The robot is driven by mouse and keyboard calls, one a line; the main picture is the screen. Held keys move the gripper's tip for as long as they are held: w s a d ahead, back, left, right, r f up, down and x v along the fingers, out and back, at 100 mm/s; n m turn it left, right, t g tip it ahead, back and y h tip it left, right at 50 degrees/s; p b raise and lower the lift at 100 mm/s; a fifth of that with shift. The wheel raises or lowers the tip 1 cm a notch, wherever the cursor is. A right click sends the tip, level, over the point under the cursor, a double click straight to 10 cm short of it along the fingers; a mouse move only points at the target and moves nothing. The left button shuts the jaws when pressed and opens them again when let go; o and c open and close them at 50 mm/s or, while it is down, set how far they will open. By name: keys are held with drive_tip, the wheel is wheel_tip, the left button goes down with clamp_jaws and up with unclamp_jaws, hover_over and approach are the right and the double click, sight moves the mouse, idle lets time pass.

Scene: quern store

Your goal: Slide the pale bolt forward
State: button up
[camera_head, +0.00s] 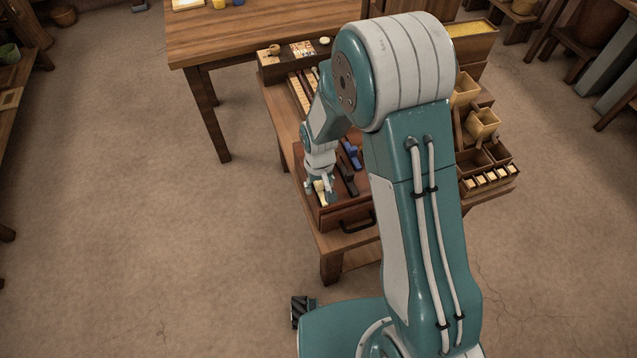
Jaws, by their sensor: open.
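The pale bolt (321,193) is a small cream-coloured piece in the open wooden tray or drawer (350,213) at the near end of the small table. My gripper (320,184) points down right over the bolt, with its fingertips close around or beside it. The gripper is open; whether a finger touches the bolt is too small to tell. A dark bolt (345,178) and a blue bolt (351,154) lie to the right of the pale one. My own arm hides part of the tray's right side.
A black handle (358,224) is on the tray's front. A stepped wooden stand with bins (484,124) and small compartments (490,178) stands at the right. A larger table (240,35) is behind. The floor at the left is clear.

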drive_tip(key=shift+w+d+r, duration=0.1)
drive_tip(key=shift+r, duration=0.3)
wheel_tip(320, 180, up, 11)
drive_tip(key=shift+r, duration=0.1)
idle(0.6)
wheel_tip(320, 180, up, 8)
drive_tip(key=t, duration=0.2)
hover_over(319, 183)
drive_tip(key=s+d, duration=0.3)
drive_tip(key=d, duration=0.1)
drive_tip(key=s+d+r+m+t, duration=0.1)
drive_tip(key=s+d+r+t, duration=0.1)
drive_tip(key=s+d+r, duration=0.2)
drive_tip(key=s+d+r+m+t, duration=0.1)
drive_tip(key=s+d+r+m, duration=0.1)
drive_tip(key=s+d+r, duration=0.2)
drive_tip(key=s+r, duration=0.3)
drive_tip(key=s, duration=0.5)
drive_tip(key=shift+s+d+r+t, duration=0.15)
drive_tip(key=shift+d+r+t, duration=0.2)
drive_tip(key=shift+t, duration=0.05)
